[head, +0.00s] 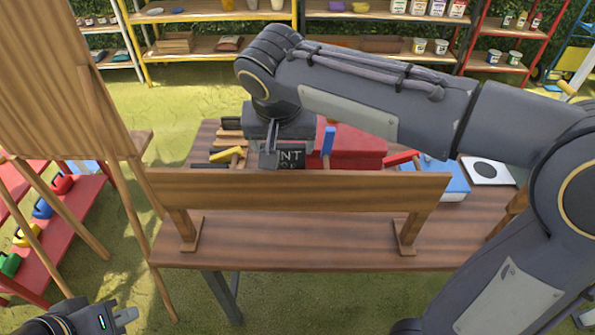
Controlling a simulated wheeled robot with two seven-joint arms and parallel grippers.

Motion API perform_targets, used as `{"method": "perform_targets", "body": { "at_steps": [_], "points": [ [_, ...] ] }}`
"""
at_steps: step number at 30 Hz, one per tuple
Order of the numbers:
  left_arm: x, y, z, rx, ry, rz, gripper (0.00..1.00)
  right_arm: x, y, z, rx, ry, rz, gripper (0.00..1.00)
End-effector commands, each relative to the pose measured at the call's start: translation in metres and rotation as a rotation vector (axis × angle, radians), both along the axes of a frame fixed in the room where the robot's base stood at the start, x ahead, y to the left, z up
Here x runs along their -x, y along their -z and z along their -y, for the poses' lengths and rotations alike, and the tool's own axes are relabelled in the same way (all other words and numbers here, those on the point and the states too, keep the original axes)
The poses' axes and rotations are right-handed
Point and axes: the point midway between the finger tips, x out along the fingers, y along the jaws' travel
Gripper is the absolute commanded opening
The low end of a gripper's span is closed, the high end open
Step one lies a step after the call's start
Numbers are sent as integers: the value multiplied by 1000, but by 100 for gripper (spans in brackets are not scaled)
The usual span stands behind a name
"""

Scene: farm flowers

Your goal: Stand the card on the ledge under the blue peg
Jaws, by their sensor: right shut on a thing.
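My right gripper (271,147) points down behind the wooden board and is shut on a dark card (291,155) with pale lettering, partly cut off by the board. The card is just left of the upright blue peg (328,142). A yellow peg (228,155) is to the card's left, and a red peg (402,158) is further right. The wooden board (300,190) stands on two feet on the table. I cannot make out the ledge; the board hides what lies low behind it. My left gripper (122,316) is at the lower left, away from the table, its jaws unclear.
The brown table (330,240) is bare in front of the board. Behind it are a red box (358,150), a blue and white item (453,181) and a white square with a dark disc (486,171). A wooden easel (75,80) stands close at the left.

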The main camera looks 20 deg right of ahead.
Motion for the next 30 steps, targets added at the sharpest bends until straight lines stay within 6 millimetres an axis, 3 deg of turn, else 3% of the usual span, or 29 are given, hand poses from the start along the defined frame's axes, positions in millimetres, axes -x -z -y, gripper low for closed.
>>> {"method": "perform_targets", "body": {
  "at_steps": [1, 3, 13, 19, 30],
  "points": [
    [0, 19, 0, 0, 0, -1, 0, -4, 21, 7, 0, 2, -1, 46],
    [0, 26, 0, 0, 1, -2, 0, -8, 30, 15, 0, 0, -1, 46],
    [0, 40, 0, 0, 0, -1, 0, -18, 48, 31, 0, -1, 1, 46],
    [0, 67, 0, 0, 0, -1, 0, -20, 80, 34, 0, -4, 2, 46],
    [0, 68, 0, 0, 0, -1, 0, -20, 82, 33, 0, -3, 2, 46]
  ]
}}
